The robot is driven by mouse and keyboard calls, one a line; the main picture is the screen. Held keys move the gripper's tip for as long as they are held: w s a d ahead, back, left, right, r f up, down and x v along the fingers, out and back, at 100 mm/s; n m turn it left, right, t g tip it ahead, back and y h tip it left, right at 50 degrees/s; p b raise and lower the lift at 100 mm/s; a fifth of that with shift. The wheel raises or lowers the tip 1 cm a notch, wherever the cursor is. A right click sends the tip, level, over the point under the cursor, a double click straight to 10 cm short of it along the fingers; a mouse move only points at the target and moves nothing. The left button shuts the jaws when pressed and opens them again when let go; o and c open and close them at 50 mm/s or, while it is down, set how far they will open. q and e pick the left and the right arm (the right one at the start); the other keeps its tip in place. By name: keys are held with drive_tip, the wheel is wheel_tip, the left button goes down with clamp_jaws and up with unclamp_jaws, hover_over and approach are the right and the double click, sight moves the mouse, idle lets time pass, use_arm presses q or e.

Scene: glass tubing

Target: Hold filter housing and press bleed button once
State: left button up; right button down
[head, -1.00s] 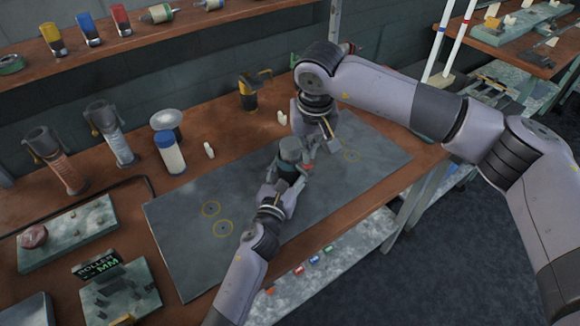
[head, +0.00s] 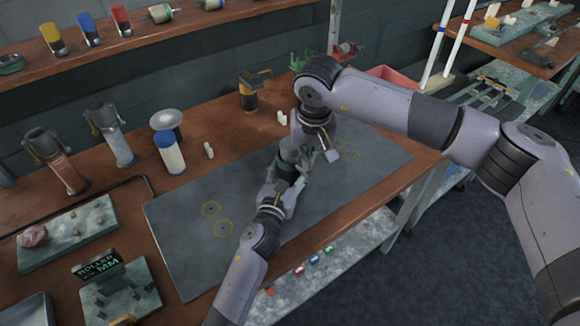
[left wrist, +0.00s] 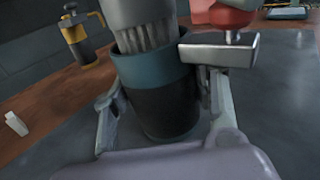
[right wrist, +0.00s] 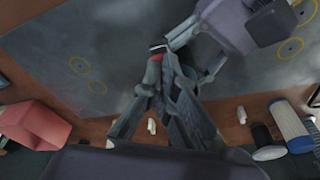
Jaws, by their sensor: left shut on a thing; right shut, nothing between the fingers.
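The filter housing (head: 288,160) stands upright over the grey mat, with a grey ribbed cap. In the left wrist view its teal and black body (left wrist: 158,92) sits between the fingers of my left gripper (left wrist: 165,120), which is shut on it. A metal block (left wrist: 222,50) juts from the housing's side with the red bleed button (left wrist: 232,18) on top. My right gripper (head: 309,162) is shut and empty, its tips at the button side of the housing. In the right wrist view its tips (right wrist: 158,62) are close to the red; contact is unclear.
The mat (head: 190,255) is mostly clear. Behind it stand a yellow-black pump-like container (head: 250,92), a blue-white bottle (head: 170,153) and small white pieces (head: 209,150). A pink bin (head: 392,76) is at the back right.

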drive_tip(key=shift+f, duration=0.15)
drive_tip(key=shift+r, duration=0.85)
drive_tip(key=shift+r, duration=3)
wheel_tip(320, 180, up, 12)
drive_tip(key=s, duration=0.2)
drive_tip(key=shift+s+d+f, duration=0.15)
drive_tip(key=shift+s, duration=0.05)
